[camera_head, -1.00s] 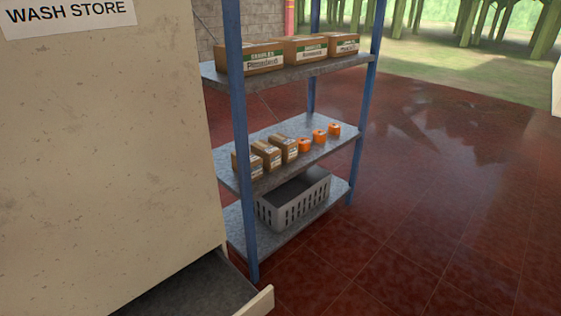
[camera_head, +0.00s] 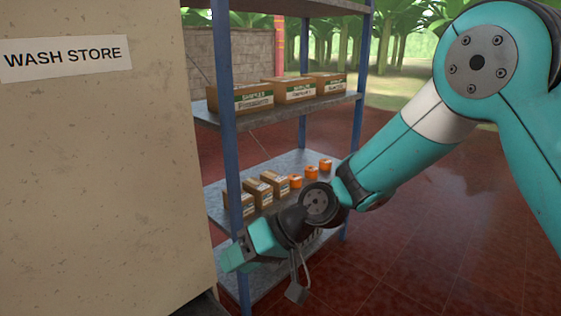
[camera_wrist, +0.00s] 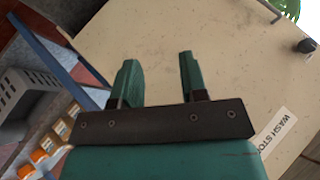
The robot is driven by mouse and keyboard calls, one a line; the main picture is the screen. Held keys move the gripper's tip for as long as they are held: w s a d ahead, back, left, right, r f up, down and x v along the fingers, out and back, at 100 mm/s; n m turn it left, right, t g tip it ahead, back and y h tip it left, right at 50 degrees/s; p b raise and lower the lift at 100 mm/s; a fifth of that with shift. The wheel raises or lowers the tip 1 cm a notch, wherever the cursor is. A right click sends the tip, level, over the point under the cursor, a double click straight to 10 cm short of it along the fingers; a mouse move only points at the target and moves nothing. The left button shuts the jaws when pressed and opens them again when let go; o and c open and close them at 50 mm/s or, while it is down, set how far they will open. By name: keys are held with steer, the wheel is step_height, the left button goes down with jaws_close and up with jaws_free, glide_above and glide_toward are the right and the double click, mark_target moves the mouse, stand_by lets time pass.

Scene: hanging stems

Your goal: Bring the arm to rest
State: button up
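My gripper (camera_head: 232,260) is in front of the beige wash store cabinet (camera_head: 95,180), at its right edge in the head view, low beside the blue-posted shelf rack (camera_head: 228,130). My teal arm reaches in from the right, bent down at the elbow. In the wrist view the two fingers of my gripper (camera_wrist: 157,78) stand apart with nothing between them. Behind them is the plain cabinet face (camera_wrist: 220,60), with its "WASH STORE" label (camera_wrist: 286,128) at the lower right.
The rack holds labelled cartons (camera_head: 295,90) above, and small boxes (camera_head: 258,188) and orange items (camera_head: 311,172) on the middle shelf. A grey crate (camera_wrist: 25,85) shows in the wrist view; my arm mostly hides it in the head view. Red tiled floor (camera_head: 430,250) is clear at right.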

steer(key=s+d+r+h, duration=0.2)
steer(key=s+d+r, duration=0.2)
steer(key=s+d, duration=0.25)
steer(key=s+d+r+t+h, duration=0.1)
steer(key=s+d+r+h, duration=0.1)
steer(key=s+d+r, duration=0.35)
steer(key=s+d+r+h, duration=0.2)
steer(key=s+d, duration=0.4)
steer(key=d, duration=0.4)
step_height(320, 180, up, 12)
steer(key=p, duration=1.3)
steer(key=shift+r, duration=0.25)
steer(key=shift+w, duration=0.1)
